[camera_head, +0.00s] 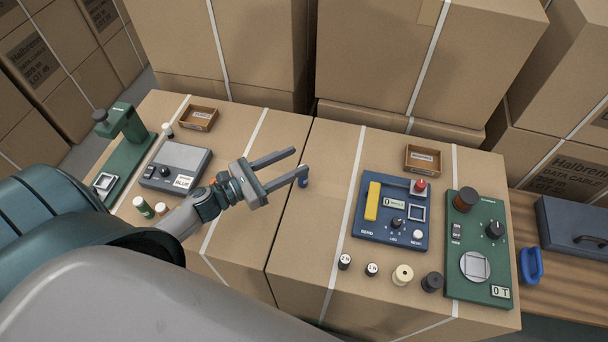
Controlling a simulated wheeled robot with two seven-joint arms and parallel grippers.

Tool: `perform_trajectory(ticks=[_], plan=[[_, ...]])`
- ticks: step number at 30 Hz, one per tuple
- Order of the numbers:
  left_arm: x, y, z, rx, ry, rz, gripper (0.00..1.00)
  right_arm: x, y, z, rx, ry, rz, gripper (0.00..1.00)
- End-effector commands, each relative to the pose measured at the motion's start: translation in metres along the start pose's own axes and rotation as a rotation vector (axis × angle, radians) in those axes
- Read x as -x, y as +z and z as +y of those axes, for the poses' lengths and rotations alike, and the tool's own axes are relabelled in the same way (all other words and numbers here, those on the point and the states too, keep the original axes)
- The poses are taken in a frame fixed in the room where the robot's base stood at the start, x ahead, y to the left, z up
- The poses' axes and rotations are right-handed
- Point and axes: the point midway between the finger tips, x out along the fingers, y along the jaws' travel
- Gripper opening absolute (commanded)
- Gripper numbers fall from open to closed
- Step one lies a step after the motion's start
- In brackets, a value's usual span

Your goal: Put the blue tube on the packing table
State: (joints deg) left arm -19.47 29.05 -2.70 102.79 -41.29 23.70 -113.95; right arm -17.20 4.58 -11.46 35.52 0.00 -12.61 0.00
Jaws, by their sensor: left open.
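A small dark blue tube (303,182) stands near the middle of the strapped carton top, close to the seam between the two cartons. My left gripper (299,162) is open, its two fingers pointing right. The tip of the nearer finger overlaps the top of the tube in the picture; I cannot tell whether they touch. Nothing is seen between the fingers. My right gripper is not in view. No surface is labelled as the packing table; the carton tops (325,215) carry the devices, and a wooden surface (570,300) lies at the right.
A blue device (395,238) and a green device (478,225) stand on the right carton, with several small spools and weights before them. A grey unit (177,163) and a green press (125,145) stand left. Small trays (198,117) sit at the back. Tall cartons block the rear.

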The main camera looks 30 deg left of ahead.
Motion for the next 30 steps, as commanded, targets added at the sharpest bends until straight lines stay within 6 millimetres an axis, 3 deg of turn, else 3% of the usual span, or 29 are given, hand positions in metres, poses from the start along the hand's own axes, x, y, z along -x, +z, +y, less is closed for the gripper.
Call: perform_trajectory(ticks=[10, 27, 30], plan=[[0.000, -0.013, 0.000, 0.001, 0.000, 0.000, 0.45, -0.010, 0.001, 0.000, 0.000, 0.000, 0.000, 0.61], [0.000, -0.086, 0.000, 0.000, 0.000, 0.000, 0.45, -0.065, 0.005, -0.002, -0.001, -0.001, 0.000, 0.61], [-0.012, -0.079, 0.000, 0.000, 0.000, -0.002, 0.45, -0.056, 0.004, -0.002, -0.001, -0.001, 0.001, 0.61]])
